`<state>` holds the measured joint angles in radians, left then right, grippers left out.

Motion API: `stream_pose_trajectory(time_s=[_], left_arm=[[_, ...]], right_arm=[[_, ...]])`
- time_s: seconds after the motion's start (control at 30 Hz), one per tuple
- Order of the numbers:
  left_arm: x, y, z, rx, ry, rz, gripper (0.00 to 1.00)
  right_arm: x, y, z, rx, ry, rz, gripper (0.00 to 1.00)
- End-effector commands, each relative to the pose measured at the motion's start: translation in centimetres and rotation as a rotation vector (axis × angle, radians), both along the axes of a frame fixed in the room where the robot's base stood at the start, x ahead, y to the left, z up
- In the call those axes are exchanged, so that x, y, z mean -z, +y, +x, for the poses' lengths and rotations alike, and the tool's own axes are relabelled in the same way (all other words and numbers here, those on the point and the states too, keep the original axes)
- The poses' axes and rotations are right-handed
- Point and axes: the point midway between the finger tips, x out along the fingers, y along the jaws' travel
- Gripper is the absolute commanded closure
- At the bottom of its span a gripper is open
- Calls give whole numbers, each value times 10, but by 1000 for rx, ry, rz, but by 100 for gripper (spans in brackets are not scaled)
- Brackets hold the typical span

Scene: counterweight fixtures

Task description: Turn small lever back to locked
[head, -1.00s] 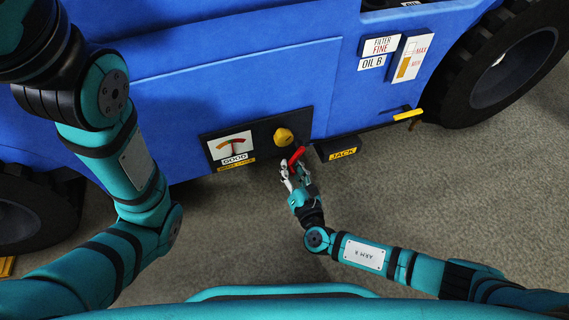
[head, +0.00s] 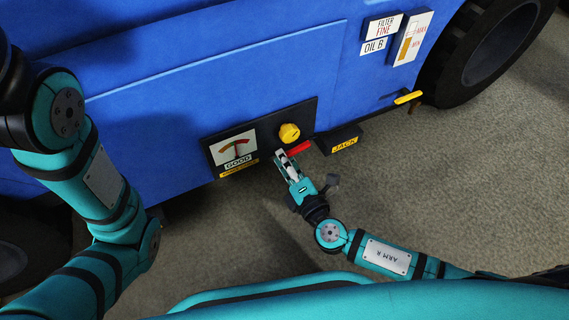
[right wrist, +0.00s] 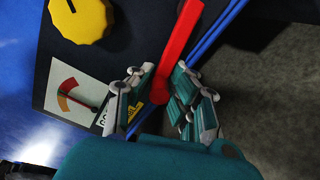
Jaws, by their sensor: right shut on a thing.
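The small red lever (head: 301,147) sticks out at the lower right of a black panel on the blue machine, below a yellow knob (head: 289,133). It also shows in the right wrist view (right wrist: 181,42), running down between the fingers. My right gripper (head: 283,157) is at the lever, its fingers shut on it; in the right wrist view the fingers (right wrist: 158,88) stand on both sides of the lever's lower part. The fingers hide part of the lever in the head view. My left arm shows at the left, but its gripper is outside the picture.
A gauge (head: 235,151) marked GOOD sits left of the knob. A black block labelled JACK (head: 340,140) juts out right of the lever. A yellow handle (head: 408,97) and a wheel (head: 490,55) are further right. The grey floor in front is clear.

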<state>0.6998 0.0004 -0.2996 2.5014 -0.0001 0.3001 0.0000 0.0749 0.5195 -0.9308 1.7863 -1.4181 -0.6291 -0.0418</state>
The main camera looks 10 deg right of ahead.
Motion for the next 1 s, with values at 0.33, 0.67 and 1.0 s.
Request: stream_pose_trajectory(time_s=[0.33, 0.67, 1.0], left_arm=[[6, 0, 0, 1, -1, 0, 35], [6, 0, 0, 1, 0, 0, 35], [6, -1, 1, 0, 3, 1, 35]], right_arm=[[-15, 7, -3, -18, 35, 137, 100], [-18, 6, -2, -16, 40, 160, 100], [-18, 5, -1, -13, 40, 159, 74]])
